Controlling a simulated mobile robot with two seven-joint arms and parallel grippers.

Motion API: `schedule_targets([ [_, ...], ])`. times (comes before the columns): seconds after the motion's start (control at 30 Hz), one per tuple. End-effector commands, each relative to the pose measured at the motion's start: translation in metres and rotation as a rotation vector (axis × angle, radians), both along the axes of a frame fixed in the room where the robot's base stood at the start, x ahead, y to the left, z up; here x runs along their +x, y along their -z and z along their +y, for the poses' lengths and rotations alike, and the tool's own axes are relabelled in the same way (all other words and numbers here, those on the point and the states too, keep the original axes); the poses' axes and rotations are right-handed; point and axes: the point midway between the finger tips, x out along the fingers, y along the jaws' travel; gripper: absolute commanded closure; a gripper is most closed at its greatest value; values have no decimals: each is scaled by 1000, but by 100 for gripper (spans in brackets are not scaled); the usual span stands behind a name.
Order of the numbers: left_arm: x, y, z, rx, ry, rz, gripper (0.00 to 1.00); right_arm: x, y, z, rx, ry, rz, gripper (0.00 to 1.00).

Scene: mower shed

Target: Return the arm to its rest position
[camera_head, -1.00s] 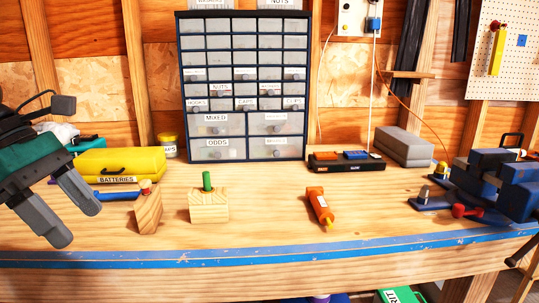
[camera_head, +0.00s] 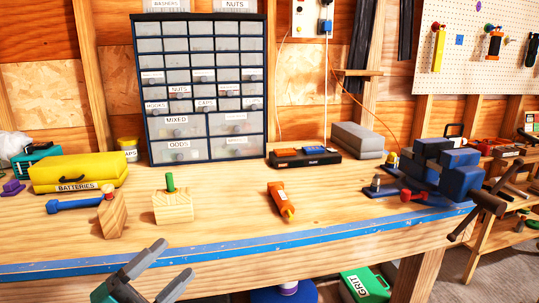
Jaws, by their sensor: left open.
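My left gripper (camera_head: 165,268) shows at the bottom left, low in front of the bench's blue front edge. Its two grey fingers are spread apart and nothing is between them. Only the fingers and a bit of the teal body show; the rest of the arm is out of the picture. My right gripper is not in view.
The wooden bench (camera_head: 345,205) holds a wooden block with a green peg (camera_head: 172,206), a tilted wooden block (camera_head: 112,214), an orange tube (camera_head: 280,200), a yellow batteries case (camera_head: 80,172) and a blue vise (camera_head: 445,168). A drawer cabinet (camera_head: 201,88) stands behind. A green container (camera_head: 366,285) is below.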

Motion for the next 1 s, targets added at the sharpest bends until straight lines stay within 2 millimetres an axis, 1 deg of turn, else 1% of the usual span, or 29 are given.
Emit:
schedule_targets([
  [0.03, -2, 34, 5, -116, -71, 175, 32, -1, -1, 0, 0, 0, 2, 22],
  [0.07, -3, 55, 9, -183, -116, 278, 32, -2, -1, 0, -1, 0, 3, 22],
  [0.1, -9, 85, 14, -270, -174, 419, 32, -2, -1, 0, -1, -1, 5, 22],
  [0.13, -15, 107, 16, -332, -217, 522, 32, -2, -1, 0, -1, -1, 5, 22],
  [0.17, -23, 128, 18, -387, -257, 619, 32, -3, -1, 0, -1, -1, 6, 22],
  [0.2, -35, 155, 20, -454, -308, 738, 32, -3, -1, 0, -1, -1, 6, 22],
  [0.27, -55, 191, 20, -542, -375, 902, 32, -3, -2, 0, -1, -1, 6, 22],
  [0.3, -70, 211, 19, -591, -414, 997, 32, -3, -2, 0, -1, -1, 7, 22],
  [0.4, -103, 250, 14, -687, -492, 1186, 32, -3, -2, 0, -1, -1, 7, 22],
  [0.5, -127, 272, 9, -743, -541, 1305, 32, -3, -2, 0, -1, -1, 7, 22],
  [0.6, -138, 282, 7, -772, -563, 1361, 32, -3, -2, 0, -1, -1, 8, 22],
  [0.7, -141, 284, 6, -776, -570, 1374, 32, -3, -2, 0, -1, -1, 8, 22],
  [1.0, -140, 284, 6, -773, -568, 1371, 32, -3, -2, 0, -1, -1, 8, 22],
])
